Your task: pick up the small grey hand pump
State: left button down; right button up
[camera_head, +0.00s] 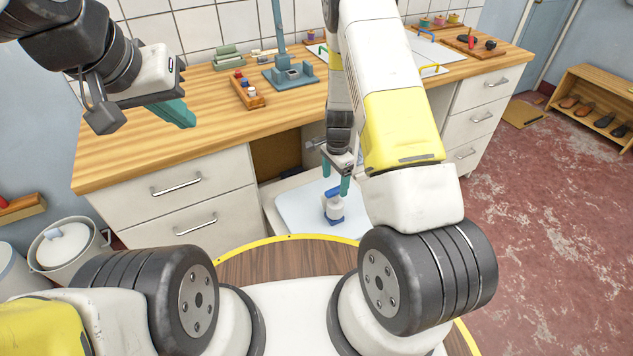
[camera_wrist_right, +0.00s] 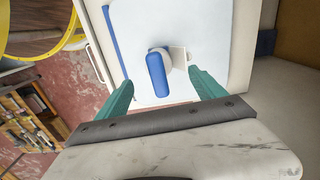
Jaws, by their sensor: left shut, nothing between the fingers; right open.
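A small object (camera_head: 333,206) with a blue top and a pale body sits on a white surface (camera_head: 295,212) in the recess under the worktop. In the right wrist view its blue elongated part (camera_wrist_right: 157,76) covers part of a round pale piece, with a small off-white plate beside it. No clearly grey pump shows; I cannot tell whether this is it. My right gripper (camera_head: 336,180) is open just above it; in the right wrist view the object appears between its teal fingers, with no clear contact. My left gripper (camera_head: 182,115) is shut and empty above the worktop's left part.
The wooden worktop (camera_head: 130,167) carries a blue-grey press (camera_head: 290,74) and a wooden tray (camera_head: 245,92) of small items. Drawers flank the recess. A white bin (camera_head: 65,248) stands at left, a shoe rack (camera_head: 592,105) at right.

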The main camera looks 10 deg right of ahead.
aim_at(336, 202)
jog(key=f, duration=0.8)
jog(key=shift+d+f, duration=0.1)
jog(key=shift+d, duration=0.25)
grip_shut()
